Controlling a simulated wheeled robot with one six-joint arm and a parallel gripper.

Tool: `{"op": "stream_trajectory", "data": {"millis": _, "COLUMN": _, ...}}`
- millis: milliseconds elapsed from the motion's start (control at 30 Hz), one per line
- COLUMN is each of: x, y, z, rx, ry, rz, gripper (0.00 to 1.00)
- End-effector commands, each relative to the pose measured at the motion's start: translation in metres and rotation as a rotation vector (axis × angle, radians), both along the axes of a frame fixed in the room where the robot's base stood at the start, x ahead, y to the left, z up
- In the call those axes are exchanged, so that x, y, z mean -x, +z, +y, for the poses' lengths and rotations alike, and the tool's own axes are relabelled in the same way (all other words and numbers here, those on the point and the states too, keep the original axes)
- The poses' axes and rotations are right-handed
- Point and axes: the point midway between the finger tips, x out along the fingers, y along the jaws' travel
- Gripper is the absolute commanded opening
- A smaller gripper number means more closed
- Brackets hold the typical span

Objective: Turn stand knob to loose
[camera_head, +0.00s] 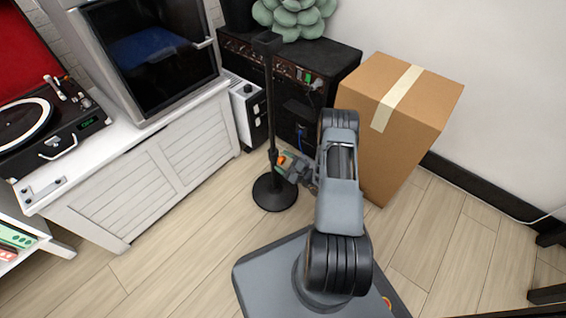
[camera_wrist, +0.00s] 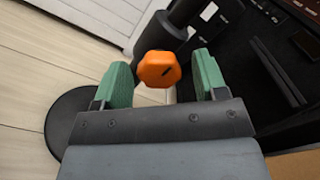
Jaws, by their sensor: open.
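The black stand (camera_head: 271,120) rises from a round base (camera_head: 274,193) on the floor. Its orange knob (camera_head: 282,160) sits low on the pole, partly covered by my gripper in the head view. My gripper (camera_wrist: 162,80) is open, with a finger on each side of the knob and a visible gap on both sides. In the head view my gripper (camera_head: 286,164) reaches the pole from the right.
A black amplifier (camera_head: 335,72) stands behind the stand, and a cardboard box (camera_head: 410,90) is to the right of my arm. A white cabinet (camera_head: 150,165) is on the left. The wooden floor (camera_head: 180,245) in front is clear.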

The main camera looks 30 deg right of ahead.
Motion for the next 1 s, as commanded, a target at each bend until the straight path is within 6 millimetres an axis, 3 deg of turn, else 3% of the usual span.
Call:
{"op": "stream_trajectory", "data": {"millis": 467, "x": -0.0076, "y": 0.0002, "z": 0.0036, "rx": -0.001, "ry": -0.001, "rz": 0.001, "gripper": 0.65}}
{"op": "stream_trajectory", "data": {"millis": 1000, "x": -0.0075, "y": 0.0001, "z": 0.0005, "rx": 0.000, "ry": -0.002, "rz": 0.001, "gripper": 0.16}}
